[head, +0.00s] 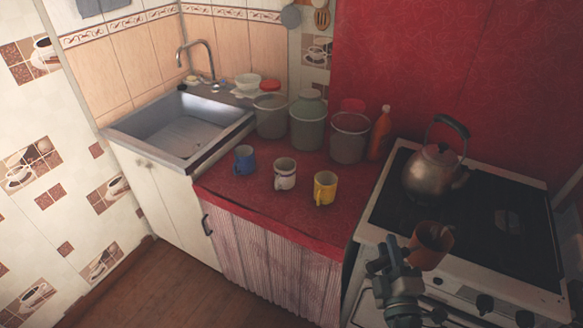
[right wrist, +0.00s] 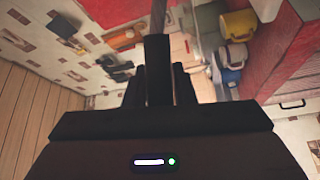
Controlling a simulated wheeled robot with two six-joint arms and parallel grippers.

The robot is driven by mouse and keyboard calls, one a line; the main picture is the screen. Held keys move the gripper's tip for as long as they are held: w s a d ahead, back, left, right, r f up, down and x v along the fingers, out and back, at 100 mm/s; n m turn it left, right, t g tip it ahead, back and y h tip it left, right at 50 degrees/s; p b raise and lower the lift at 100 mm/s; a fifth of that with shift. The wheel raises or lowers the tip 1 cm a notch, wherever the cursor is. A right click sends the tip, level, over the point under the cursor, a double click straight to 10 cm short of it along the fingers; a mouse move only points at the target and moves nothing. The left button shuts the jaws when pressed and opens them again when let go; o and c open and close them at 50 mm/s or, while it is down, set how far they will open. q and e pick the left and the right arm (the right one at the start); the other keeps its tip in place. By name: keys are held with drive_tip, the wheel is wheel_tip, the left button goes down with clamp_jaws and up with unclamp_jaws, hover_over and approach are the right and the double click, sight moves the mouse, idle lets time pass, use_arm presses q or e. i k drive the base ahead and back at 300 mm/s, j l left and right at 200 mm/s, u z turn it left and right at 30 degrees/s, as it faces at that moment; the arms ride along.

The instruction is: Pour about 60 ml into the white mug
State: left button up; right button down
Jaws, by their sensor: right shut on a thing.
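The white mug (head: 285,176) with dark markings stands on the red oilcloth counter (head: 232,187), between a blue mug (head: 245,159) and a yellow mug (head: 325,188). My right gripper (head: 412,257) is shut on an orange-brown cup (head: 431,246) and holds it in front of the stove, to the right of the mugs and apart from them. The cup's dark opening faces up; its contents cannot be made out. In the right wrist view my right gripper (right wrist: 158,75) hides most of what it holds. My left gripper is not in view.
A metal kettle (head: 432,175) stands on the stove (head: 500,222). Several grey-green canisters (head: 307,128) and an orange bottle (head: 380,134) line the back of the counter. A sink (head: 182,130) is at the left. The counter in front of the mugs is clear.

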sight(285, 169)
drive_tip(key=i, duration=0.3)
drive_tip(key=k+j+u, duration=0.1)
drive_tip(key=k, duration=0.4)
drive_tip(key=j+u, duration=0.1)
drive_tip(key=u, duration=0.3)
drive_tip(key=j+u, duration=0.15)
drive_tip(key=u, duration=0.3)
drive_tip(key=j+u, duration=0.1)
drive_tip(key=u, duration=0.3)
